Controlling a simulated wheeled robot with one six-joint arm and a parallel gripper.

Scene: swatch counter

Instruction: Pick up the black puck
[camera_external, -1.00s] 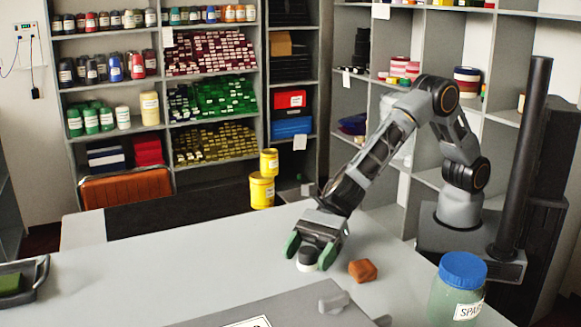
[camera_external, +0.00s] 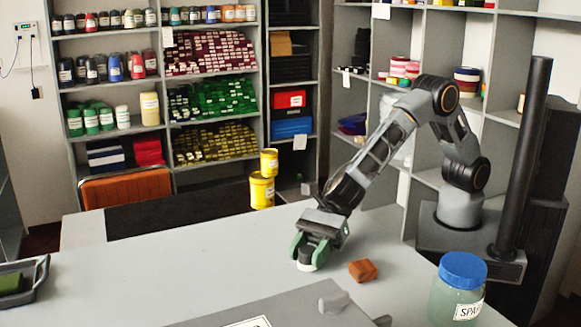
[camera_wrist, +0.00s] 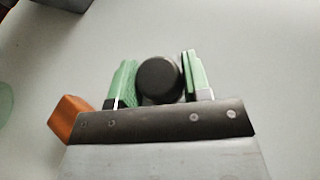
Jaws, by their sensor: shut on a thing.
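The black puck (camera_wrist: 159,80) shows as a round dark disc between the two green fingers of my gripper (camera_wrist: 160,84) in the wrist view. The fingers are shut on it from both sides. In the external view my gripper (camera_external: 308,254) is low over the counter, and its fingers hide most of the puck. A white round piece (camera_external: 306,267) shows just under the fingertips, at or very near the counter surface. I cannot tell whether there is a gap below it.
An orange-brown block (camera_external: 363,270) lies close to the right of my gripper. A blue-lidded jar (camera_external: 461,290) stands at the front right. A grey panel (camera_external: 270,308) with a label lies in front. A dark tray (camera_external: 30,280) is at far left.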

